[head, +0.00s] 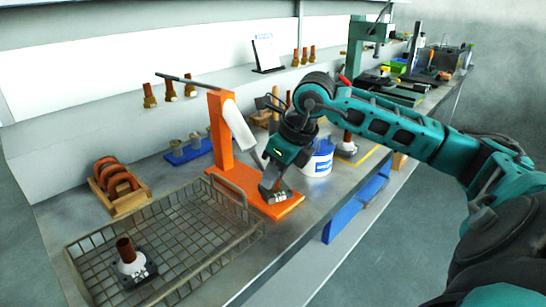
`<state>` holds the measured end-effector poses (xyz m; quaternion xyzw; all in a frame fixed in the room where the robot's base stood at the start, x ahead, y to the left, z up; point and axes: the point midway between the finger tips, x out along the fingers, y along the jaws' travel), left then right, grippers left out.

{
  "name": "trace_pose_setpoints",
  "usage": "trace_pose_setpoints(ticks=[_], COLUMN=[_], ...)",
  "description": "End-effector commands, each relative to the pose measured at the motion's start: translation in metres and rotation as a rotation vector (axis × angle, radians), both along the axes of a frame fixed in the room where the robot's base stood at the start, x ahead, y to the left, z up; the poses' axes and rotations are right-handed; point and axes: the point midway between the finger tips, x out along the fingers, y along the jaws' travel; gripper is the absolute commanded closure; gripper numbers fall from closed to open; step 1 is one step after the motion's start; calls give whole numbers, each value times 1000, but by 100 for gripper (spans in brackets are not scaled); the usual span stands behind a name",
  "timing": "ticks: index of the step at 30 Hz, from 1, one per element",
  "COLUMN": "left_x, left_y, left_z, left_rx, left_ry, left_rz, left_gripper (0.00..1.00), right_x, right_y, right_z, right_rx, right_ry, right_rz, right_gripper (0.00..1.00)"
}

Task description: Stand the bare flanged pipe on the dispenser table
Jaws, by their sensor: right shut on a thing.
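My right gripper (273,190) comes in from the right and points down over the orange base of the dispenser (221,135). It is shut on a small grey metallic piece (281,197) low at its fingertips. The piece is mostly hidden by the fingers, and I cannot tell whether it is a flanged pipe. A brown pipe with a white collar and dark flange (130,259) stands upright in the wire basket. A similar pipe (347,143) stands behind my right forearm, partly hidden. My left gripper is not in view.
The wire basket (186,217) fills the near left of the table. A wooden rack with orange rings (118,187) and a blue tray with grey parts (188,151) stand behind it. A white tub (318,160) is close right of my gripper. Brass fittings (170,91) line the shelf.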

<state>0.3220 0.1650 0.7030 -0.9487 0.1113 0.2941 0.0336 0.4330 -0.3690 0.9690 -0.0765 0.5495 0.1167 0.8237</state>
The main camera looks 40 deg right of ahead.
Motion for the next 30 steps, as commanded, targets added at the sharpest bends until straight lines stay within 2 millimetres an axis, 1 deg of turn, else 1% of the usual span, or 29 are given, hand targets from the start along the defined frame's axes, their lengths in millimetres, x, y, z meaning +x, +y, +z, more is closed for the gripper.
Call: trace_pose_setpoints(ticks=[1,4,12,16,17,18,24,30], left_x=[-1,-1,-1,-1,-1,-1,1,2], left_y=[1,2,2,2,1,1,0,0], left_z=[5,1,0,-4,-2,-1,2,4], left_rx=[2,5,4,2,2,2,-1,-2], left_ry=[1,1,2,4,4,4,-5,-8], left_rz=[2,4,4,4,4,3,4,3], left_gripper=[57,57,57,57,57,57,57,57], right_x=[3,4,4,3,3,3,3,3], right_y=[2,2,2,2,2,2,2,1], right_z=[4,-2,-2,-7,-6,-6,-6,-5], right_rx=[0,-2,-2,-2,-2,-2,-2,-2], right_ry=[-3,0,-2,-2,1,1,1,1], right_rz=[1,1,1,1,1,1,1,1], right_gripper=[100,100,100,100,74,71,52,52])
